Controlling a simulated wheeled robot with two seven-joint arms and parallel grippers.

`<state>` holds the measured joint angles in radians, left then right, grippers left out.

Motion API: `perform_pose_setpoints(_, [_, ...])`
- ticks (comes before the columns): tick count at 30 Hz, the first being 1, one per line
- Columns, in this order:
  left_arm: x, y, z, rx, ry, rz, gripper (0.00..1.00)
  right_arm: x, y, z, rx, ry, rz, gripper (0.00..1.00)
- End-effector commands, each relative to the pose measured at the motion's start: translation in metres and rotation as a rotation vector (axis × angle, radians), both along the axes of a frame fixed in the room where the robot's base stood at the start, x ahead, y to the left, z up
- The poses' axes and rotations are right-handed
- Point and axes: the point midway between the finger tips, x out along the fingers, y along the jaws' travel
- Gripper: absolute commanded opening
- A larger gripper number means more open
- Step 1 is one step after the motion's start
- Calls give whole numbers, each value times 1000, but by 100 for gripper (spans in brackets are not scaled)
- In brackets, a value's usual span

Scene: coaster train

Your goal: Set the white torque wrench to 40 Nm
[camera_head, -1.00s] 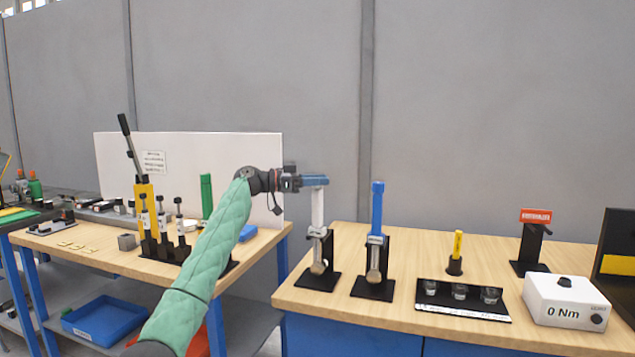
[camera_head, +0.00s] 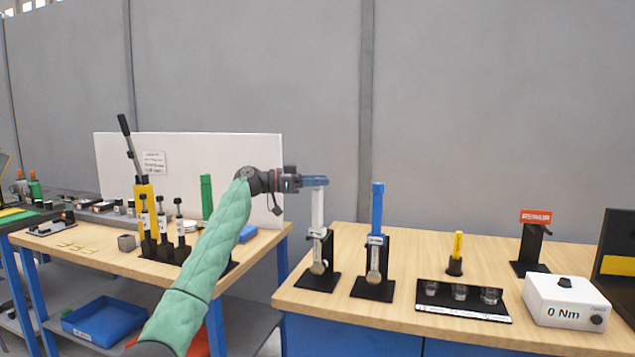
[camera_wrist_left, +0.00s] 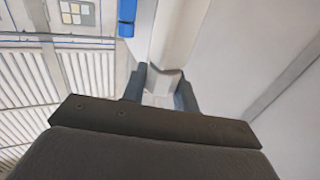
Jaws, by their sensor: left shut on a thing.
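The white torque wrench (camera_head: 317,212) stands upright in a black stand at the left end of the right-hand workbench. My left gripper (camera_head: 315,181) reaches in from the left and is shut on the top of the white wrench. In the left wrist view the two dark fingers (camera_wrist_left: 160,90) sit on either side of a whitish part. The wrench's scale is too small to read. My right gripper is not in view.
A blue wrench (camera_head: 377,208) stands in its own black stand (camera_head: 373,291) close to the right. Farther right are a tray of sockets (camera_head: 462,311), a yellow tool (camera_head: 457,245) and a white box reading 0 Nm (camera_head: 563,311). The bench front is clear.

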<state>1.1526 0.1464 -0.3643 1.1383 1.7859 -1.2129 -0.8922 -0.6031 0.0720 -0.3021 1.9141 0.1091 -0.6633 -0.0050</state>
Motion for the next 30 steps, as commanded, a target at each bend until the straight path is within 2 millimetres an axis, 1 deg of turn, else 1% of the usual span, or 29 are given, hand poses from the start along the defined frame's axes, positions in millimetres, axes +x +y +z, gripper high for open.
perform_pose_setpoints(5, [0,0,0,0,0,0,6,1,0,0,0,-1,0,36])
perform_pose_setpoints(6, [0,0,0,0,0,0,37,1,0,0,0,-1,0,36])
perform_pose_setpoints(8, [0,0,0,0,0,0,49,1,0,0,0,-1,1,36])
perform_pose_setpoints(9, [0,0,0,0,0,0,51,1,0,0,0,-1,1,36])
perform_pose_setpoints(17, [0,1,0,0,0,0,51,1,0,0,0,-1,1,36])
perform_pose_setpoints(20, [0,6,-1,0,0,0,51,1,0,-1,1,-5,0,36])
perform_pose_setpoints(23, [-2,19,-1,0,-1,1,51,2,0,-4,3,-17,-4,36])
perform_pose_setpoints(25, [-3,29,-1,0,-1,2,51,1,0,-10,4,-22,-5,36])
perform_pose_setpoints(30, [-6,55,-2,0,0,1,51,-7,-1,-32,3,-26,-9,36])
